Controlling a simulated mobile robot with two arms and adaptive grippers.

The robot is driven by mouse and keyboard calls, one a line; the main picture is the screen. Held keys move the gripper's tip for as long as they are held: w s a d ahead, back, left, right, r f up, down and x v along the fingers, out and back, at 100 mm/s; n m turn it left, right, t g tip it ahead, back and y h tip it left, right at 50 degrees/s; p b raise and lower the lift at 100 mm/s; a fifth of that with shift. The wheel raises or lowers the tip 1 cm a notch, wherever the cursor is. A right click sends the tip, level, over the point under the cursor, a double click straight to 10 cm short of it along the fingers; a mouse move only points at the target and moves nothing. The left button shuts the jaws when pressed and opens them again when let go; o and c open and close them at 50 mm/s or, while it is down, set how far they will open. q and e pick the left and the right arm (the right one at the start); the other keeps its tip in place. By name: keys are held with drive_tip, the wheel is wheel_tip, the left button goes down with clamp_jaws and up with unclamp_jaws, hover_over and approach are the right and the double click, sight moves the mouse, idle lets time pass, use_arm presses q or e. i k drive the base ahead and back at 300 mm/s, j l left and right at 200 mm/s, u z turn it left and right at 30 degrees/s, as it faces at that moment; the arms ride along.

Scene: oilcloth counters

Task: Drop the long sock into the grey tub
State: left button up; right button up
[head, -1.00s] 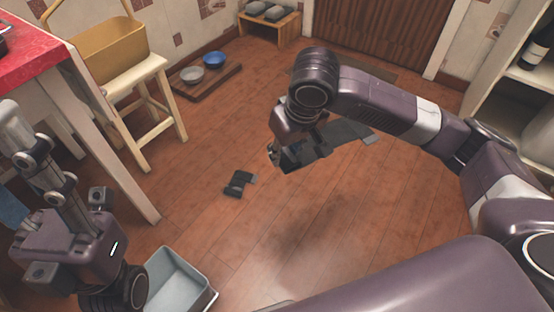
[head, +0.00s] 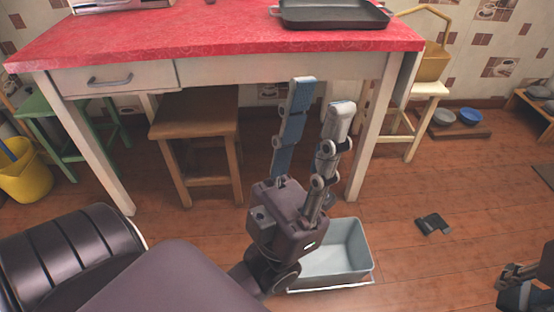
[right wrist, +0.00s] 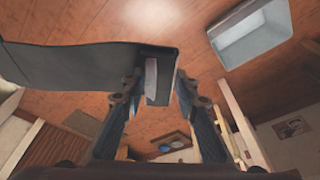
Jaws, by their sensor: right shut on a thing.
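The long sock is dark grey with a lighter patch and hangs in my right gripper's jaws in the right wrist view (right wrist: 85,66), stretching off to the left. My right gripper (right wrist: 158,88) is shut on it; in the head view only part of this gripper (head: 520,285) shows at the lower right edge. The grey tub (head: 345,262) stands on the floor in the head view, right of my left gripper, and shows in the upper right of the right wrist view (right wrist: 252,36). My left gripper (head: 322,92) points up, fingers apart, empty.
A short dark sock (head: 433,224) lies on the floor right of the tub. A red-topped table (head: 220,38) with a black pan (head: 332,14) stands behind, a wooden stool (head: 196,112) under it. Bowls (head: 470,116) sit farther back. Floor between tub and short sock is clear.

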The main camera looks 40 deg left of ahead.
sight(328, 265)
drive_tip(key=j+z, duration=0.2)
drive_tip(key=j, duration=0.65)
drive_tip(key=k+j+z, duration=0.2)
drive_tip(key=j, duration=0.65)
drive_tip(key=i+j, duration=0.1)
drive_tip(key=j, duration=0.15)
drive_tip(key=i+j, duration=0.1)
drive_tip(key=j, duration=0.15)
